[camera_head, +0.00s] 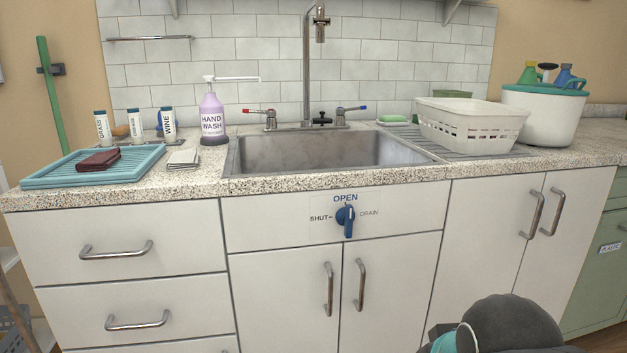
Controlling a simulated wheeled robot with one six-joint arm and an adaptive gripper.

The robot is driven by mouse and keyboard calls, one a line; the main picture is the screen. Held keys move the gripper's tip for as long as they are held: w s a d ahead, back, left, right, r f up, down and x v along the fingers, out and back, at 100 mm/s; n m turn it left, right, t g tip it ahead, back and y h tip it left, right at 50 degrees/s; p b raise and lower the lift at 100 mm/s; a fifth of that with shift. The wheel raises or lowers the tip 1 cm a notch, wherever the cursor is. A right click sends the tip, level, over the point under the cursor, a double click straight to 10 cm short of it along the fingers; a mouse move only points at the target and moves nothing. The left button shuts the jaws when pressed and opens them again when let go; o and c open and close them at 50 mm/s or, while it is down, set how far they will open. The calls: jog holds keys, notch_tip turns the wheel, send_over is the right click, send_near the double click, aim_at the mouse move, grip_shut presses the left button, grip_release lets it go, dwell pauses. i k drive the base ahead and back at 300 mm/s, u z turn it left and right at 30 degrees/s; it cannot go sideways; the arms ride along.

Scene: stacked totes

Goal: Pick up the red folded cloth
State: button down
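The red folded cloth (100,160) is dark red and lies flat on the teal ribbed tray (60,182), at the left end of the counter. Its whole top shows and nothing covers it. My gripper's fingers do not show in this view. Only a dark rounded part of my arm with a teal band shows at the bottom right, low in front of the cabinets and far from the cloth.
Three small labelled bottles (136,126) stand behind the cloth. A grey folded cloth (184,158) lies right of the tray, near the purple hand wash bottle (212,120). The sink (325,152) is empty. A white basket (470,127) and bucket (541,112) stand at right.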

aim_at(101, 161)
jog(key=u, duration=1.45)
